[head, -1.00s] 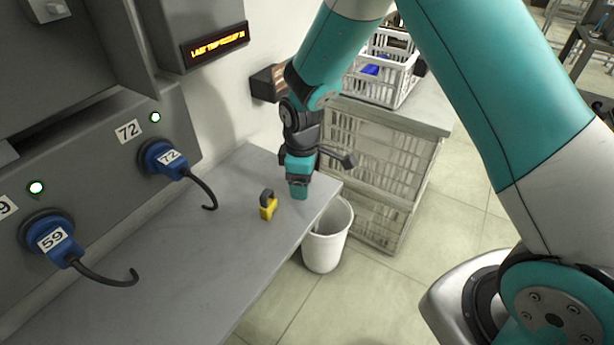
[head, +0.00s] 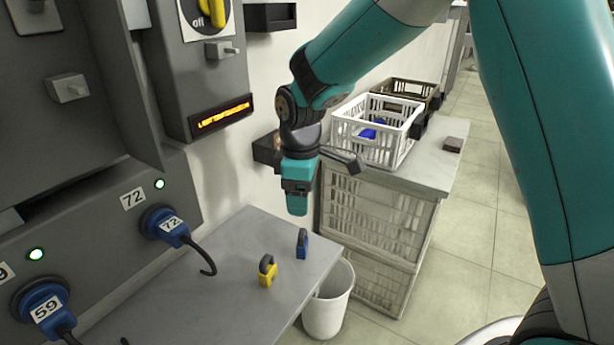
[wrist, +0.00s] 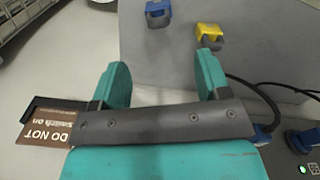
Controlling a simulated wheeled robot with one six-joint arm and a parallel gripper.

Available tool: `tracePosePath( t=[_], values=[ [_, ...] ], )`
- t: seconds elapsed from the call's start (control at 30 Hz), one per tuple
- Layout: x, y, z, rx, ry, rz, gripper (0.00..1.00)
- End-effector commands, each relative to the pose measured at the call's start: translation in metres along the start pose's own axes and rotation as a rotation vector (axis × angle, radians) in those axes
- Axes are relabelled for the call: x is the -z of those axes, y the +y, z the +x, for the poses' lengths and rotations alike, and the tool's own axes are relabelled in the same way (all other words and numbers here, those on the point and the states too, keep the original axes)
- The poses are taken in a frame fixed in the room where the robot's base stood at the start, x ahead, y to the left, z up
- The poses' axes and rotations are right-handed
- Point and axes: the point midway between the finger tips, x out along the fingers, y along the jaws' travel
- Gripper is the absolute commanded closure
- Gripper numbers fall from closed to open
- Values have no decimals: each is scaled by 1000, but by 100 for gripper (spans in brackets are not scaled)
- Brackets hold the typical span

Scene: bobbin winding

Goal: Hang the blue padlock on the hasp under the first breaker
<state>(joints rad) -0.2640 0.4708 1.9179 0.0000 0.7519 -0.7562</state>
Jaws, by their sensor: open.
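The blue padlock (head: 302,244) stands on the grey shelf near its far right corner, its dark shackle upward. It also shows at the top of the wrist view (wrist: 158,13). My gripper (head: 297,208) is open and empty, pointing down above the shelf, apart from the padlock. In the wrist view its fingers (wrist: 162,75) are spread with nothing between them. A grey hasp-like fitting (head: 222,48) sits under a yellow breaker handle (head: 212,8) marked off. Another grey fitting (head: 68,88) is on the panel at left. I cannot tell which belongs to the first breaker.
A yellow padlock (head: 267,272) stands left of the blue one on the shelf (head: 235,250). Plugs 72 (head: 165,225) and 59 (head: 42,300) trail cables over it. A white bin (head: 326,312) and crates (head: 375,215) stand right. A wall box holds a warning tag (wrist: 50,130).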

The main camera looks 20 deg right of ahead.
Motion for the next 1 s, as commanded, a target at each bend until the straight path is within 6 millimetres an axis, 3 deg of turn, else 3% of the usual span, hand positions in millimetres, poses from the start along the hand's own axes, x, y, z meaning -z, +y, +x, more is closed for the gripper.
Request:
tracePosePath(
  t=[0.1,0.23,0.33,0.43,0.53,0.6,0.73,0.83,1.0],
  values=[
    [0,0,-19,-1,1,0,30],
    [0,-2,-30,0,3,3,30],
    [-6,-17,-44,9,28,29,30],
    [-18,-55,-67,34,86,95,30],
    [-37,-107,-87,83,153,183,30],
    [-52,-144,-96,126,193,242,30],
    [-76,-198,-104,197,244,335,30],
    [-90,-220,-104,234,263,377,30],
    [-101,-227,-123,253,268,401,30]
  ],
)
